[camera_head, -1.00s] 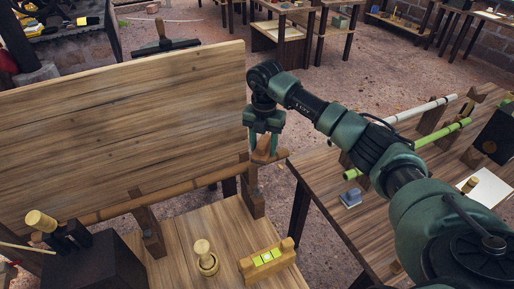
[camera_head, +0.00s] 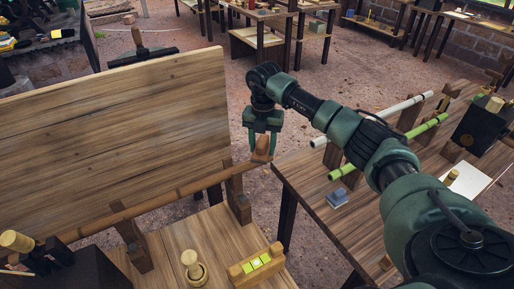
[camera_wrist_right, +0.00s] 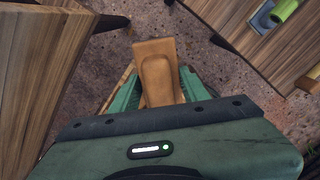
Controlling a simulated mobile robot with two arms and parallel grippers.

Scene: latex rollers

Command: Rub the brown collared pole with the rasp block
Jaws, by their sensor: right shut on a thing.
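The brown pole (camera_head: 160,202) lies across wooden posts at the left bench, rising toward the right. Collars on it are too small to make out clearly. My right gripper (camera_head: 262,140) is shut on a brown wooden block, the rasp block (camera_head: 262,151), at the pole's right end. In the right wrist view, the block (camera_wrist_right: 157,75) sits between the green fingers (camera_wrist_right: 155,92), its long face showing. I cannot tell whether the block touches the pole. My left gripper is not in view.
A tall wooden board (camera_head: 120,115) stands behind the pole. A level (camera_head: 257,264) and a wooden peg (camera_head: 193,268) are on the left bench. The right table holds a green pole (camera_head: 390,148), a white pole (camera_head: 370,120) and a blue-grey block (camera_head: 337,198). A floor gap separates the tables.

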